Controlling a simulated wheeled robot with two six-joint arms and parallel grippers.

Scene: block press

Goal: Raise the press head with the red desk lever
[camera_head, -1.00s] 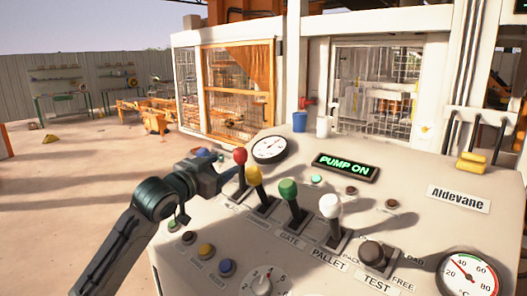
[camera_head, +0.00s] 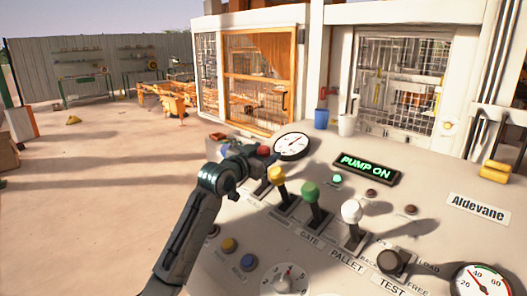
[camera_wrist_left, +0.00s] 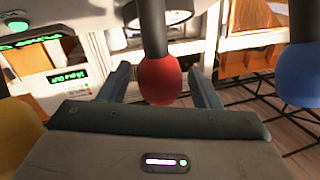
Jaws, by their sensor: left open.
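My left gripper (camera_head: 262,162) is at this lever. In the left wrist view the red knob (camera_wrist_left: 160,80) sits between the two open fingers of my left gripper (camera_wrist_left: 160,85), with a gap on each side. The knob hangs from a dark shaft in that view. I cannot make out the press head clearly. My right gripper is not in view.
A yellow-knobbed lever (camera_head: 277,173) stands close to the red one, then green (camera_head: 309,191) and white (camera_head: 352,211) levers. A blue knob (camera_wrist_left: 298,75) shows on the other side. The display (camera_head: 366,167) reads PUMP ON. A gauge (camera_head: 292,146) is behind.

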